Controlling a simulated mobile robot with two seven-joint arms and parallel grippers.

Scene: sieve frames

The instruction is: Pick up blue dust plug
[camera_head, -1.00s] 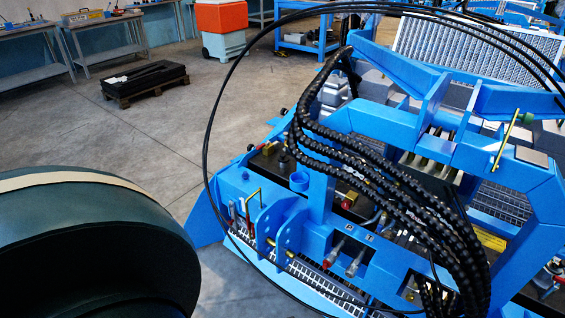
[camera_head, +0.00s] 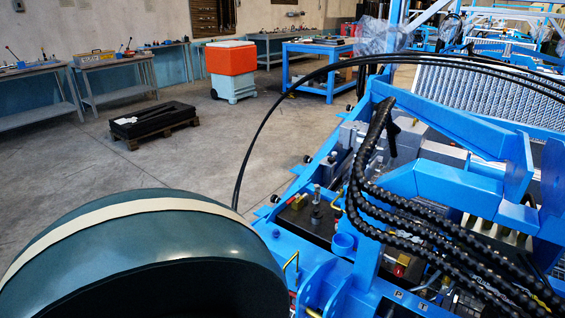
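No gripper of mine is in view. The blue machine (camera_head: 400,186) fills the right side of the head view. A small blue cup-shaped piece (camera_head: 343,244) stands upright on the machine's near part, left of the black hoses. I cannot tell whether it is the blue dust plug. No other separate blue plug can be made out. The machine's front face with its connectors is mostly cut off by the bottom edge.
A large dark green rounded body (camera_head: 190,240) with a cream band fills the lower left, very near. Thick black hoses (camera_head: 430,222) arch over the machine. A pallet (camera_head: 155,130), an orange-topped bin (camera_head: 231,60) and workbenches (camera_head: 117,80) stand behind. Grey floor between is clear.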

